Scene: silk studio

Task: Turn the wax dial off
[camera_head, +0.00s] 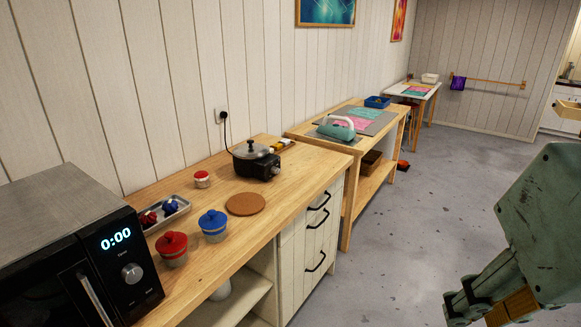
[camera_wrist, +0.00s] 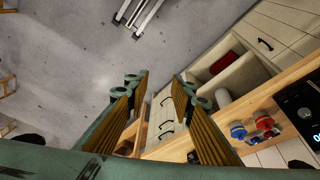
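The wax pot (camera_head: 250,150), grey with a lid, sits on a black heater base (camera_head: 257,168) on the wooden counter (camera_head: 190,252). A small dark dial (camera_head: 276,170) shows on the heater's right side; its setting is too small to read. I cannot make out the heater in the wrist view. My gripper (camera_wrist: 160,86) is open and empty, its two ribbed fingers spread apart. In the head view it is at the lower right, partly cut off, over the floor and well away from the heater.
A microwave (camera_head: 132,262) stands at the counter's near end. A red jar (camera_head: 172,250), a blue jar (camera_head: 213,226) and a cork mat (camera_head: 246,204) lie between it and the heater. A teal iron (camera_head: 337,128) stands on the table beyond. The floor (camera_head: 385,245) beside the counter is clear.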

